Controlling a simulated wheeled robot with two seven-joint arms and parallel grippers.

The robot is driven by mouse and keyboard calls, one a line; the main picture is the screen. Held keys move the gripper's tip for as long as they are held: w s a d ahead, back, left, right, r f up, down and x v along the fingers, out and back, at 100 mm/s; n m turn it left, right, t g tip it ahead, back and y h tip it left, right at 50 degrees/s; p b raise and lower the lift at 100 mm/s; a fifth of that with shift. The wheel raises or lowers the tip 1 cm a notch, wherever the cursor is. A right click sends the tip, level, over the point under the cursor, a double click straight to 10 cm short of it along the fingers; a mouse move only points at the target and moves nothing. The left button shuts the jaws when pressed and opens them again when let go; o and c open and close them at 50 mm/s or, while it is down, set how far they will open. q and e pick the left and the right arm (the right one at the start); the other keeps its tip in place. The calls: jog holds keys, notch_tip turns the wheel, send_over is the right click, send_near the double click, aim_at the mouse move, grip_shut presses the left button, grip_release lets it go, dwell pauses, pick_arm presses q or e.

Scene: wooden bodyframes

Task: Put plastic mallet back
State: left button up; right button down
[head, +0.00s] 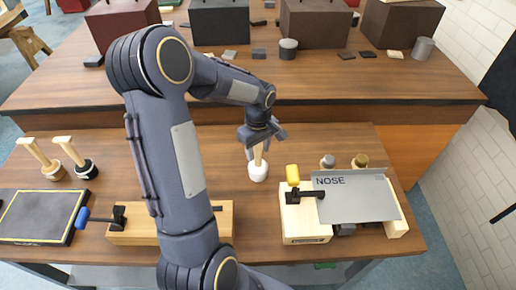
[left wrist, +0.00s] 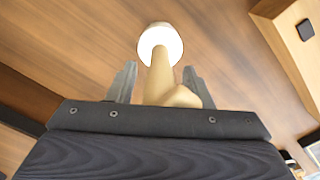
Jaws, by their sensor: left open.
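The plastic mallet has a white head (head: 258,172) and a pale wooden handle. It stands head-down on the workbench, near the middle in the head view, with its handle pointing up. My left gripper (head: 262,134) is above the head, at the upper part of the handle. In the left wrist view, its open fingers (left wrist: 158,84) lie on either side of the handle (left wrist: 160,72), with a visible gap on each side. The white head (left wrist: 160,42) shows beyond the fingertips. My right gripper is not in view.
Two other mallets (head: 41,158) (head: 77,158) stand at the left, by a yellow-outlined black mat (head: 40,216). A blue-handled clamp (head: 100,216) is on a wooden block at front left. A grey "NOSE" plate (head: 355,200) sits on a fixture at right. Several boxes stand on the rear bench.

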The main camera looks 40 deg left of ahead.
pick_arm(q)
notch_tip(320, 180, up, 11)
jog(key=p, duration=0.7)
jog(key=shift+r+p, duration=0.2)
jog(key=shift+p, duration=0.2)
jog(key=shift+s+d+r+m, duration=0.15)
jog(key=shift+r, duration=0.35)
jog(key=shift+s+d+r+m, duration=0.15)
jog(key=shift+r, duration=0.35)
jog(key=s+d+r+m+t+h, duration=0.2)
jog(key=s+d+r+m, duration=0.2)
jog(key=s, duration=0.5)
jog(key=s+d+r+m+t+h, duration=0.1)
jog(key=s+d+r+m+t, duration=0.2)
jog(key=s+d+m, duration=0.6)
jog(key=shift+d+r+t+h, duration=0.3)
jog(key=shift+d+r+h, duration=0.1)
jog(key=shift+d+r, duration=0.25)
jog(key=shift+f, duration=0.1)
notch_tip(320, 180, down, 4)
jog(key=b, duration=0.4)
